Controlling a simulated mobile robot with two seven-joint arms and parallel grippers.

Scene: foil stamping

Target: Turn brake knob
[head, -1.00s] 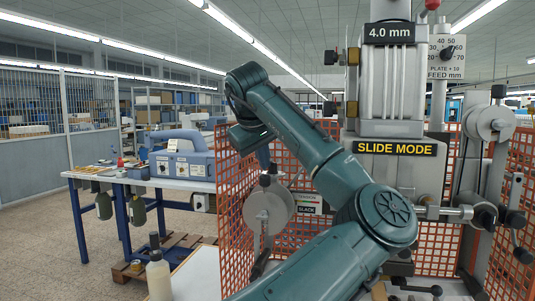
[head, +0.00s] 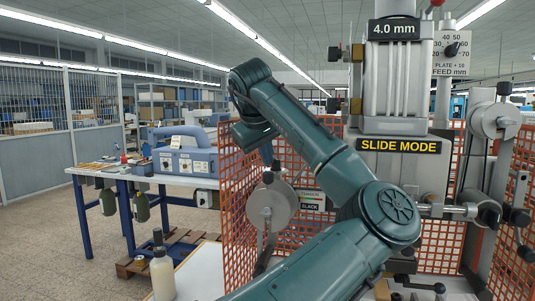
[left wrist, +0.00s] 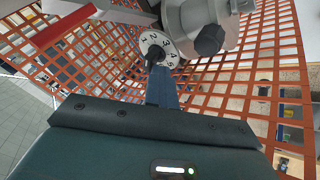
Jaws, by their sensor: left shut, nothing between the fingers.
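In the left wrist view, a round white dial (left wrist: 157,46) with black numbers carries a small black pointer knob (left wrist: 153,56), which I take as the brake knob. My left gripper (left wrist: 162,75) is shut and empty, its blue-grey fingers pointing at the lower part of the dial. Whether the tips touch the knob cannot be told. In the head view my left gripper (head: 268,157) hangs just above a grey disc (head: 271,206) by the orange guard; the dial is not clear there. My right gripper is not in view.
Orange mesh guards (head: 236,185) surround the press (head: 400,90), close around my left gripper. A grey cylinder with a black knob (left wrist: 208,39) sits beside the dial. A workbench (head: 185,182) and bottle (head: 162,274) stand left.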

